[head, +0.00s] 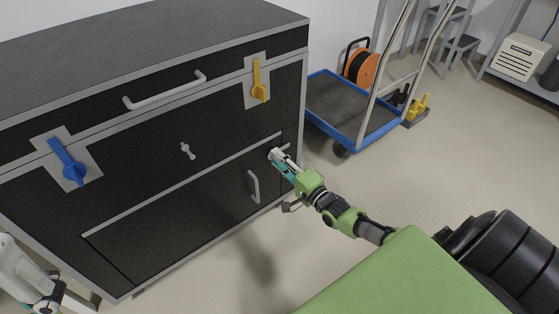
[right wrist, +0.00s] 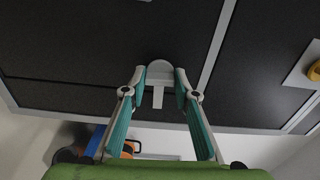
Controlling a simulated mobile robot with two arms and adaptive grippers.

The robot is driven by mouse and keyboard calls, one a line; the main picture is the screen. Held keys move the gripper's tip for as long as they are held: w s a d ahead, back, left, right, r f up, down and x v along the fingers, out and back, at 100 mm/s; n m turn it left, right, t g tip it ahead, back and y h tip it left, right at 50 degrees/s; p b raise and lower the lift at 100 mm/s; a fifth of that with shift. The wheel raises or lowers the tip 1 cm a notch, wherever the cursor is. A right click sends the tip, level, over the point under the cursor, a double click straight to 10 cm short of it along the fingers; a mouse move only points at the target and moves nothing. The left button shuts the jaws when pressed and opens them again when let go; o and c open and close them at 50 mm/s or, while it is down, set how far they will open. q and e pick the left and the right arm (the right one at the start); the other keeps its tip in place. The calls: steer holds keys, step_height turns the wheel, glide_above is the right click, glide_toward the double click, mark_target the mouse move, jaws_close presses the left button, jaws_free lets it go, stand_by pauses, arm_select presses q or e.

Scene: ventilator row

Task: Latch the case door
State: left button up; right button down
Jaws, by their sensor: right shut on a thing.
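The black case (head: 130,60) with grey edges fills the left of the head view. Its low front door (head: 190,225) has a grey bar handle (head: 254,187) and looks flush with the front. A small pale turn latch (right wrist: 160,68) shows in the right wrist view, with a round top and a short bar. My right gripper (head: 276,155) is shut on this latch at the door's upper right corner; its teal fingers (right wrist: 160,80) stand on both sides of it. My left gripper (head: 42,292) is partly in view at the lower left; its jaws are unclear.
The case front also has a blue lever (head: 68,163), a yellow lever (head: 257,82), a small grey knob (head: 187,150) and a lid handle (head: 165,93). A blue trolley (head: 350,120) with an orange cable reel (head: 361,66) stands behind right. The floor (head: 455,180) at right is clear.

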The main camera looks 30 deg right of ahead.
steer(key=shift+m, duration=0.4)
steer(key=c, duration=1.6)
jaws_free()
steer(key=s, duration=0.8)
steer(key=s+d, duration=0.1)
steer(key=s, duration=0.3)
